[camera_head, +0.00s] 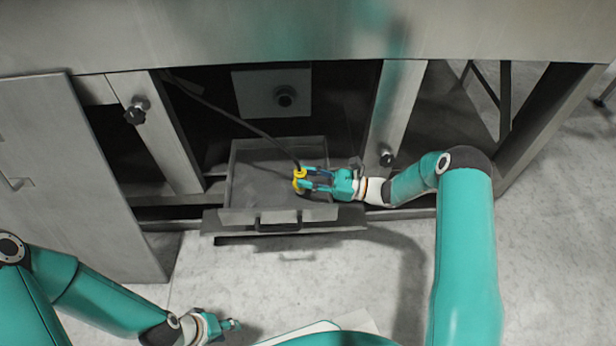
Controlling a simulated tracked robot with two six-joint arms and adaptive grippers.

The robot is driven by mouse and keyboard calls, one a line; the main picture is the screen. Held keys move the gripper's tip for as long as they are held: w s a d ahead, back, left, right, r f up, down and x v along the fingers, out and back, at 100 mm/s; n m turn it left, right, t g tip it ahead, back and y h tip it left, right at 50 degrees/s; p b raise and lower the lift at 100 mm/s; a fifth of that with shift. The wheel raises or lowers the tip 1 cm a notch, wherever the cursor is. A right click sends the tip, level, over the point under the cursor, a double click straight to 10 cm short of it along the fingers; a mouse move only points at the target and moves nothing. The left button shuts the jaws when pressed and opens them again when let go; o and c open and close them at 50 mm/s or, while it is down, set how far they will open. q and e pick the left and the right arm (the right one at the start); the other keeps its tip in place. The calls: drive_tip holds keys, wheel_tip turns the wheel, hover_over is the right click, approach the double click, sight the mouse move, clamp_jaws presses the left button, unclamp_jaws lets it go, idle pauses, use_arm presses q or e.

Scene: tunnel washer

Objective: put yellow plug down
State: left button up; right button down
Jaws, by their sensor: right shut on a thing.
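The yellow plug (300,174) is on the end of a dark cable (240,122). My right gripper (305,181) is shut on the plug, reaching in from the right above the open grey drawer (243,214). I cannot tell whether the plug touches the drawer floor. My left gripper (236,324) is low in the picture over the pale floor, away from the plug. Its fingers are small and seen from above, so its opening is unclear.
The cable runs up left into the dark opening of the metal machine. A round socket (286,97) sits on a plate at the back. Posts with black knobs (137,112) (387,157) flank the opening. A grey panel (62,170) stands at left. Floor (340,280) in front is clear.

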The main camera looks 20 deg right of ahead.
drive_tip(key=c, duration=0.8)
unclamp_jaws()
drive_tip(key=shift+r+p, duration=0.45)
drive_tip(key=shift+r, duration=0.1)
drive_tip(key=shift+d+r+p, duration=0.2)
drive_tip(key=shift+d+p, duration=0.05)
drive_tip(key=shift+p, duration=0.05)
drive_tip(key=p+v, duration=0.1)
drive_tip(key=v, duration=1)
drive_tip(key=shift+s+d+f+p, duration=0.2)
drive_tip(key=shift+s+p, duration=0.05)
drive_tip(key=shift+p, duration=0.1)
drive_tip(key=shift+a, duration=0.1)
